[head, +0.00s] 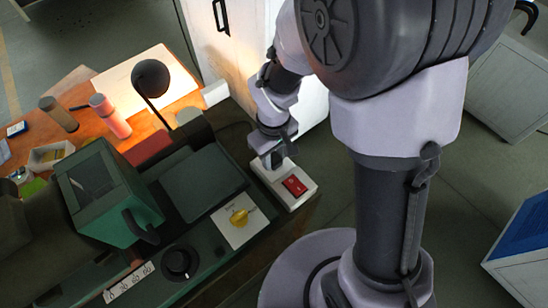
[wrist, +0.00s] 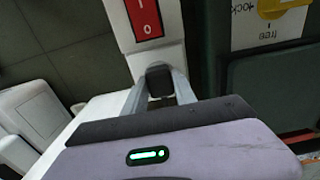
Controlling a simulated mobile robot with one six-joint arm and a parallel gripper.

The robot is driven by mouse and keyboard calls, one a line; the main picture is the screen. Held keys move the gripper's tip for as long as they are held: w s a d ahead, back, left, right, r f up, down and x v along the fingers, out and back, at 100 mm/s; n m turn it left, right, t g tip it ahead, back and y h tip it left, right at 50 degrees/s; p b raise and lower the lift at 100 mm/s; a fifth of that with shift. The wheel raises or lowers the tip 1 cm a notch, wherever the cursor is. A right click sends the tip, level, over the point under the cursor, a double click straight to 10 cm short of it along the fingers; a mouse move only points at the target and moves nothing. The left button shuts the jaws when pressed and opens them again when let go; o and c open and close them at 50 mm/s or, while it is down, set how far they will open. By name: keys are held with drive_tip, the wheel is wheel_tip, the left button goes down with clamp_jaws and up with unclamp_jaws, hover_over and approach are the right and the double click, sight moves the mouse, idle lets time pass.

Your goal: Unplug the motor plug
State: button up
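The motor plug (wrist: 158,80) is a small black block at the end of a white switch box (wrist: 165,58), just below its red rocker switch (wrist: 144,18) in the wrist view. My gripper (wrist: 160,86) has one grey finger on each side of the plug, with no gap showing at the fingertips. The plug still sits against the box. In the head view my gripper (head: 274,160) reaches down to the far end of the switch box (head: 293,205), and the plug is hidden there. The red switch (head: 295,185) also shows in the head view.
A panel with a yellow knob (head: 239,217) lies beside the switch box. A green machine (head: 110,190) and dark bench fill the left. A lamp (head: 151,78) and bottles stand on a wooden table. A white cabinet (head: 240,50) is behind my gripper.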

sight(274, 157)
clamp_jaws()
drive_tip(key=shift+r, duration=0.15)
drive_tip(key=shift+r+p, duration=2.4)
drive_tip(key=shift+r, duration=0.5)
